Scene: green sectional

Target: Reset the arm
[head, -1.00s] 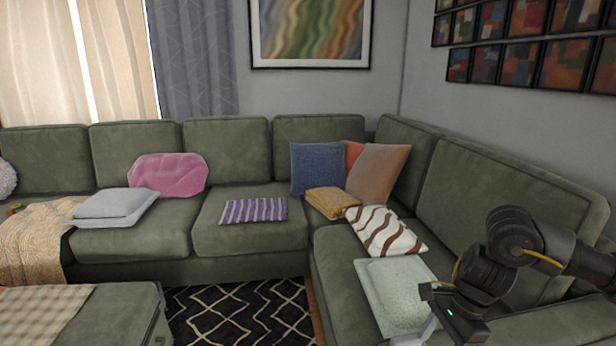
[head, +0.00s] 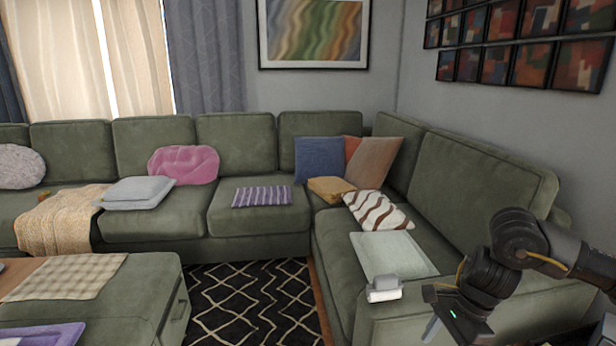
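My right arm comes in from the right edge in the head view. Its dark gripper (head: 436,322) hangs low, in front of the near end of the right sofa section. Its fingertips run toward the bottom edge, and their gap is not clear. I see nothing held in it. A small white-grey object (head: 384,289) sits at the near end of the sofa, left of the gripper and apart from it. My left arm and gripper are not in view.
The green sectional (head: 255,222) carries a pale cushion (head: 393,254), a striped white-brown cushion (head: 377,211) and several others. A green ottoman (head: 140,295) with a checked cloth (head: 68,277) stands at left. The patterned rug (head: 250,298) between them is clear.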

